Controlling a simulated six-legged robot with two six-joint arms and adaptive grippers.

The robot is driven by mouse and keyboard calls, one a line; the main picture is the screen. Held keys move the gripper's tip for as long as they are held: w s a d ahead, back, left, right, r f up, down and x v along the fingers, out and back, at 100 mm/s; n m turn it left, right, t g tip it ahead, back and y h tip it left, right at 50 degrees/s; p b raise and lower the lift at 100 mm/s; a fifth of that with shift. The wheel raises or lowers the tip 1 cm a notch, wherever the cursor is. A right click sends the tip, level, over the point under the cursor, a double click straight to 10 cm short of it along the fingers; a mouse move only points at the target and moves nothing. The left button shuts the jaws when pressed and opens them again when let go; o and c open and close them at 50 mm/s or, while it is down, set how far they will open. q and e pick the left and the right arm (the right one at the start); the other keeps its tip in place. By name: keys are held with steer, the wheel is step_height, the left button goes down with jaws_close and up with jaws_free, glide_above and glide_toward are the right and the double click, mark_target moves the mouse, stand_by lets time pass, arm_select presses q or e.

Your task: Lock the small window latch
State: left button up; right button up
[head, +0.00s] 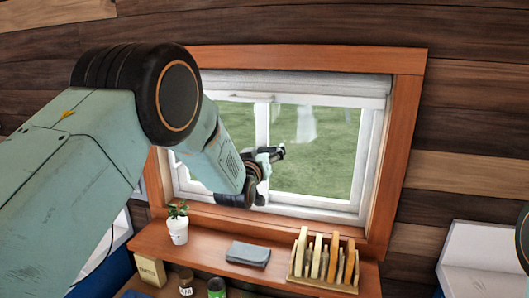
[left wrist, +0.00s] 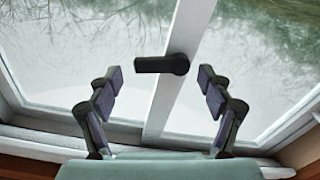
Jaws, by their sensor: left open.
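The window latch (left wrist: 160,65) is a short black handle on the white middle bar of the window. In the left wrist view it lies roughly crosswise, its rounded pivot end on the bar and its arm pointing left over the left pane. My left gripper (left wrist: 159,82) is open, its two fingers apart on either side, just short of the latch. I see no contact. In the head view the left gripper (head: 272,156) is in front of the window's middle bar (head: 262,125), and I cannot make out the latch behind it. My right gripper is not in view.
Jars and a small box stand lower left. The wooden window frame (head: 402,140) surrounds the panes.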

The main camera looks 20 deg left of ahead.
arm_select(q)
steer(key=shift+w+f, duration=0.1)
steer(key=c, duration=1.1)
steer(key=shift+f+m+b, duration=0.2)
steer(key=shift+m+b, duration=0.5)
steer(key=shift+d+f+m+b, duration=0.1)
steer(key=shift+m+b, duration=0.3)
steer(key=shift+m, duration=0.5)
steer(key=o, duration=1.1)
steer(key=s, duration=1.2)
steer(key=shift+s, duration=0.15)
